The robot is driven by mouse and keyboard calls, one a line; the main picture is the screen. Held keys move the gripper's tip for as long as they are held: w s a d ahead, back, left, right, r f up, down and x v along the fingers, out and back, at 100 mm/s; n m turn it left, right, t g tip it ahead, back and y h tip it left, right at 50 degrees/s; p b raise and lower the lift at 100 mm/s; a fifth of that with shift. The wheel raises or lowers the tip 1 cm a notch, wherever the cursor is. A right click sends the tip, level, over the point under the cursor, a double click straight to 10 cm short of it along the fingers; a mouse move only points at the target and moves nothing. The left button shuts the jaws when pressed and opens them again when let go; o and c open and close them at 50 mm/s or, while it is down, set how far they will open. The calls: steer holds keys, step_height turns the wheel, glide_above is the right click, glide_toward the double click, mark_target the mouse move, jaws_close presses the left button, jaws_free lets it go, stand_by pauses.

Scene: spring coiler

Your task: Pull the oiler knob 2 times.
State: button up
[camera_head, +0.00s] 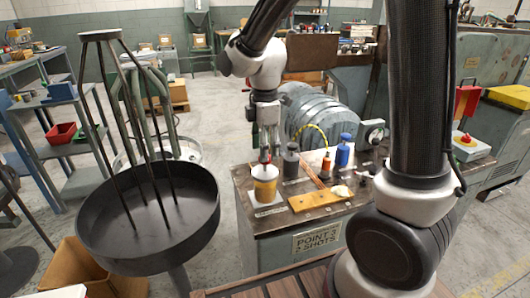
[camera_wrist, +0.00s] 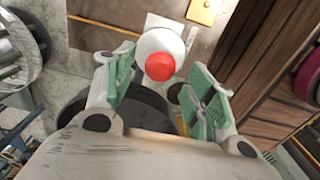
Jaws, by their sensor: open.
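The oiler (camera_head: 265,188) is a yellow cup with a pale top on the left part of the bench. Its red knob (camera_head: 265,158) sits on top. In the wrist view the red knob (camera_wrist: 160,66) is round and stands on a white disc (camera_wrist: 157,41). My gripper (camera_head: 265,148) points down just above the oiler. In the wrist view my gripper (camera_wrist: 163,72) has its green-padded fingers spread apart, with the knob between or just beyond their tips. No contact shows. The exact height of the fingertips over the knob is hard to tell.
Right of the oiler stand a grey bottle (camera_head: 290,161), a small orange bottle (camera_head: 326,166) and a blue bottle (camera_head: 343,151). A yellow plate (camera_head: 318,200) lies in front. A sign (camera_head: 317,238) on the bench reads "POINT 3 2 SHOTS". A large black pan (camera_head: 150,235) stands left.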

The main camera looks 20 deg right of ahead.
steer(key=shift+f, duration=1)
